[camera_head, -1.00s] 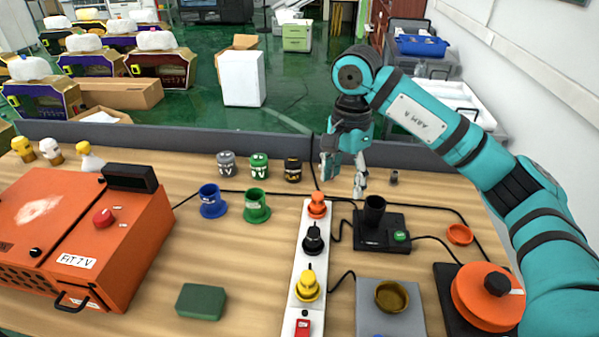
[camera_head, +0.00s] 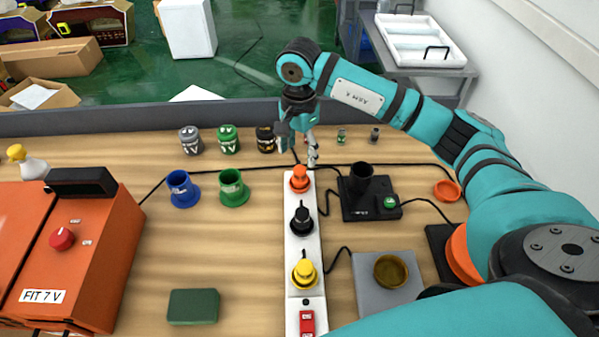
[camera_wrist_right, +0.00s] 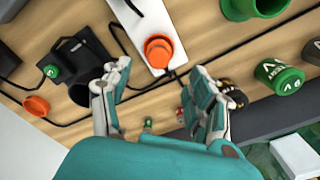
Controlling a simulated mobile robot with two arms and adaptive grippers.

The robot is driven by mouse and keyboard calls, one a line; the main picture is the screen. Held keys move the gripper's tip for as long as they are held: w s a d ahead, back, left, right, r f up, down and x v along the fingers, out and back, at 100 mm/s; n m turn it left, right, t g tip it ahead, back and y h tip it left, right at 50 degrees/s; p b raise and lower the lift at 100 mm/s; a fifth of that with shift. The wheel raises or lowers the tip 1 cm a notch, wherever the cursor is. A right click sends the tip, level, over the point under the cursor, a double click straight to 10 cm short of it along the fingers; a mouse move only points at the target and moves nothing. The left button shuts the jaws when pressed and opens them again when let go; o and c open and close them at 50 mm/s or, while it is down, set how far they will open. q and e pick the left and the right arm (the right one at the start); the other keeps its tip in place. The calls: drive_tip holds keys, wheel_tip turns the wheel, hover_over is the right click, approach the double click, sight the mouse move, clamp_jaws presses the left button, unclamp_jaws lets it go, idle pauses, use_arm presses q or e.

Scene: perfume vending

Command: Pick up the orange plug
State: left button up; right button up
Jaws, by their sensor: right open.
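The orange plug (camera_head: 300,181) stands at the far end of a white power strip (camera_head: 291,245). Nearer on the strip are a black plug (camera_head: 302,221) and a yellow plug (camera_head: 305,273). My right gripper (camera_head: 300,160) is open just beyond and above the orange plug in the head view. In the right wrist view, the two fingers of this gripper (camera_wrist_right: 159,72) are spread apart with nothing between them. The orange plug (camera_wrist_right: 158,51) shows just past their tips, roughly centred on the gap. No contact shows. My left gripper is not in view.
Blue (camera_head: 181,190) and green (camera_head: 233,188) flanged cups stand left of the strip, with several lidded jars behind them. A black device with a dark cup (camera_head: 362,183) stands close on the right. Black cables cross the table. A low divider (camera_head: 100,121) runs along the back.

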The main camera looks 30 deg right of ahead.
sight(300, 169)
drive_tip(key=shift+f, duration=1.1)
drive_tip(key=shift+s+f+p, duration=0.1)
drive_tip(key=shift+f+p, duration=0.2)
drive_tip(key=shift+p, duration=0.25)
wheel_tip(300, 169, down, 4)
drive_tip(key=shift+r+p, duration=0.15)
drive_tip(key=shift+p, duration=0.75)
drive_tip(key=shift+f, duration=0.45)
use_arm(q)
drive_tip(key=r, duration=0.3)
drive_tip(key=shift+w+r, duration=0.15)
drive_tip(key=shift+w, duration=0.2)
use_arm(e)
clamp_jaws()
